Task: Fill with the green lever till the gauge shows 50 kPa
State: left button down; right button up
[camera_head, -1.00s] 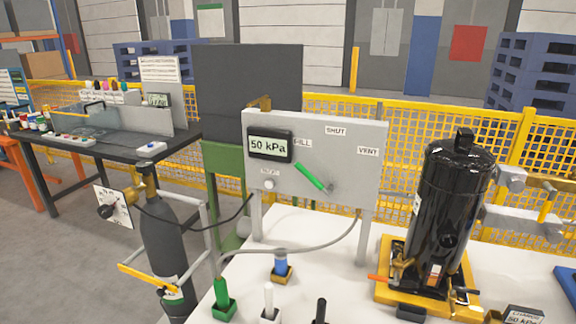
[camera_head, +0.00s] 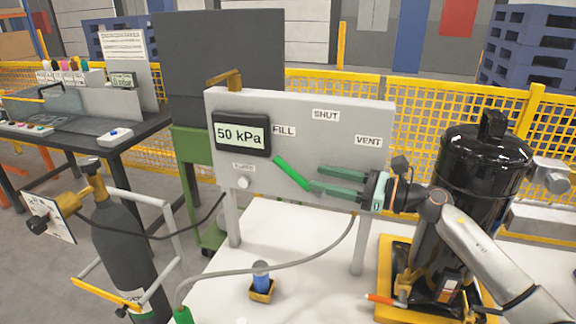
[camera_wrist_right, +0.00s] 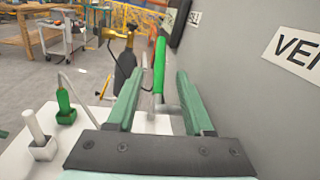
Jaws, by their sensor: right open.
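The grey panel (camera_head: 345,130) carries a gauge (camera_head: 240,135) that reads 50 kPa. The green lever (camera_head: 292,174) points up and left toward the FILL label (camera_head: 284,131). My right gripper (camera_head: 317,180) is in front of the panel with its fingers apart, pointing left at the lever's lower end. In the right wrist view the lever (camera_wrist_right: 159,66) shows beyond and between the two open fingers (camera_wrist_right: 158,84); I cannot tell whether they touch it. My left gripper is not in view.
A black compressor (camera_head: 465,190) stands on a yellow pallet (camera_head: 388,250) at the right, behind my right arm. A blue-topped piece (camera_head: 261,275) stands on the white table (camera_head: 315,285). A grey gas cylinder (camera_head: 120,240) stands at the left, with a hose to the panel.

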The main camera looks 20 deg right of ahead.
aim_at(295, 172)
jog(key=p+x, duration=0.1)
jog(key=x, duration=0.7)
jog(key=shift+w+a+p, duration=0.25)
jog(key=shift+p, duration=0.1)
grip_shut()
dwell(1.0)
